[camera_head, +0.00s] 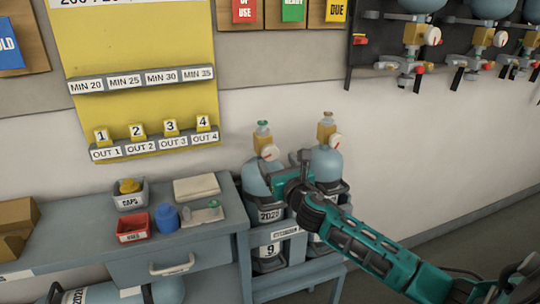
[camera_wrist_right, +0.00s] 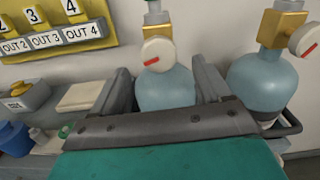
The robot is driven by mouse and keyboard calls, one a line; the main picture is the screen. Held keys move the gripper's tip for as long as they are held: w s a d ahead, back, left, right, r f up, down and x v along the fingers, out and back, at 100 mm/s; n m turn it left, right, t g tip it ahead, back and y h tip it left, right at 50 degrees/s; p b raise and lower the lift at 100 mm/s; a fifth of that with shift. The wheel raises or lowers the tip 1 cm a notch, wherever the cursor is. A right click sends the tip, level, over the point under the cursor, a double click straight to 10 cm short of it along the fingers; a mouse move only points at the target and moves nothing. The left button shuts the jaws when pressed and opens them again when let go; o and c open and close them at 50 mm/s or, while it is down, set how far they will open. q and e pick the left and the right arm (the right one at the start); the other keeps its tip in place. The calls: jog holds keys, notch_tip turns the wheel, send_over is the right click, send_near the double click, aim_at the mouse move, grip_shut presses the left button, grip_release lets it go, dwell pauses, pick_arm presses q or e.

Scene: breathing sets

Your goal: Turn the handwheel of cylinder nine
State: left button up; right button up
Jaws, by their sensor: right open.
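Cylinder nine (camera_head: 256,178) is a pale blue bottle standing in the rack, with a "9" label below it. On top is a yellow valve block with a small green handwheel (camera_head: 263,127) and a white dial with a red mark. In the right wrist view the dial (camera_wrist_right: 158,54) shows clearly, while the green handwheel (camera_wrist_right: 154,6) is cut by the top edge. My right gripper (camera_head: 287,169) is open and empty in front of the cylinder's shoulder, below the valve. Its fingers (camera_wrist_right: 160,68) appear either side of the bottle; contact cannot be told. My left gripper is out of view.
A second blue cylinder (camera_head: 326,163) with a yellow valve stands close on the right in the same rack (camera_head: 300,277). A grey bench (camera_head: 75,240) with bins stands left. A yellow board (camera_head: 140,45) with numbered tags hangs behind. More valves hang at upper right.

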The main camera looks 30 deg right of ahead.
aim_at(271, 155)
jog(key=shift+x, duration=3)
jog(key=shift+a, duration=0.1)
jog(key=shift+c, duration=0.2)
jog(key=c, duration=1)
jog(key=shift+o, duration=0.2)
